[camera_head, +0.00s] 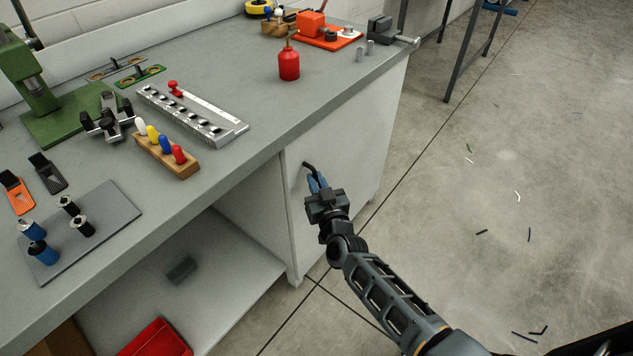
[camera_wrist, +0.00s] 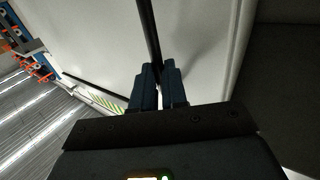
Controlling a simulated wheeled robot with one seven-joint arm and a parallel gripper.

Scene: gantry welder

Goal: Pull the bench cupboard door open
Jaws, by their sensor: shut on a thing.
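The bench cupboard door (camera_head: 350,135) is a pale panel under the right part of the bench. It looks flush with the bench front, and I see no clear gap at its edges. Its dark bar handle (camera_head: 307,166) is near the left edge of the door. My gripper (camera_head: 317,183) is at the handle with its blue fingers closed on it. In the wrist view the handle (camera_wrist: 148,30) runs down between the two fingertips (camera_wrist: 158,78), with the pale door (camera_wrist: 100,40) behind it. The fingers hide part of the handle.
The grey bench top (camera_head: 225,160) above holds a red oil bottle (camera_head: 289,65), a metal rail block (camera_head: 190,115) and a wooden rack (camera_head: 166,155). An open shelf space (camera_head: 200,275) lies left of the door. The concrete floor (camera_head: 450,200) to the right is clear except for small scraps.

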